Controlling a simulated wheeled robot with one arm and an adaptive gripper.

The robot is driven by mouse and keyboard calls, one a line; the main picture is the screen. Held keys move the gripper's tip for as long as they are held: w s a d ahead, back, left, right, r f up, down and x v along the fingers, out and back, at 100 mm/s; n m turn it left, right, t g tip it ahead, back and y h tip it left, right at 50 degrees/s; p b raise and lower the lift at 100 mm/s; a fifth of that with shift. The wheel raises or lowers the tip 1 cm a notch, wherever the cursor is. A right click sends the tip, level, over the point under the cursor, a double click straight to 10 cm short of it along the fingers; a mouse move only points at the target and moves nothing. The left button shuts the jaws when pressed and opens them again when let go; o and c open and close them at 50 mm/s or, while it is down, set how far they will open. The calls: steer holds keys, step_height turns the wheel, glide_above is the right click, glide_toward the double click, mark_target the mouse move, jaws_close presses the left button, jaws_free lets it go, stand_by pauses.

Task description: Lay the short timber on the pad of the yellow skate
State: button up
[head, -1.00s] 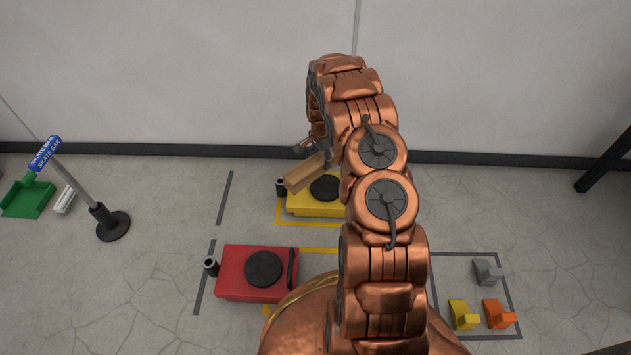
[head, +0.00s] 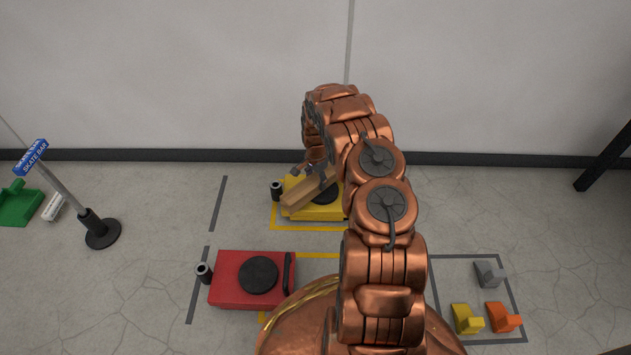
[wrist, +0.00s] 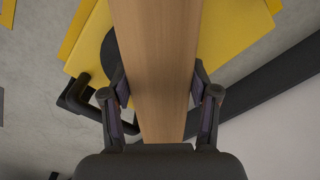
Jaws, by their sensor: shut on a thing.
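The short timber (head: 300,195) is a light brown block held at a slant over the yellow skate (head: 319,213). My gripper (head: 320,170) is shut on the timber. In the wrist view, the gripper's two dark fingers (wrist: 160,92) press its sides, and the timber (wrist: 155,50) runs up the middle of the picture. The yellow skate (wrist: 228,35) lies beneath it, with part of its round black pad showing at the timber's left edge. The timber and my arm hide much of the pad. I cannot tell whether the timber touches it.
A red skate (head: 226,290) with a black round pad stands in front. Grey, yellow and orange blocks (head: 467,319) lie in a marked area at right. A sign post (head: 101,232) and a green dustpan (head: 17,205) stand at left. A wall closes the back.

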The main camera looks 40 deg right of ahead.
mark_target(316, 178)
steer(key=o, duration=1.6)
step_height(316, 178, up, 12)
steer(key=p, duration=0.4)
steer(key=s+a+r+n+g, duration=0.1)
steer(key=s+a+r+n, duration=0.2)
steer(key=s+a+r, duration=0.4)
steer(key=s+a+r+n, duration=0.2)
steer(key=s+a+r, duration=0.15)
steer(key=r, duration=0.45)
steer(key=s+a+r+n+g, duration=0.1)
steer(key=s+a+r+n, duration=0.25)
steer(key=a+r, duration=0.4)
steer(key=s+a+r+n, duration=0.2)
steer(key=s+a, duration=0.2)
steer(key=s, duration=0.5)
steer(key=s+a+r+n+g, duration=0.1)
steer(key=s+a+r+n, duration=0.2)
steer(key=s, duration=0.6)
steer(key=s+a+r+n, duration=0.3)
steer(key=s+a, duration=0.1)
steer(key=s, duration=0.5)
steer(key=shift+s+a+r, duration=0.1)
steer(key=shift+s+a, duration=0.05)
steer(key=shift+a, duration=0.15)
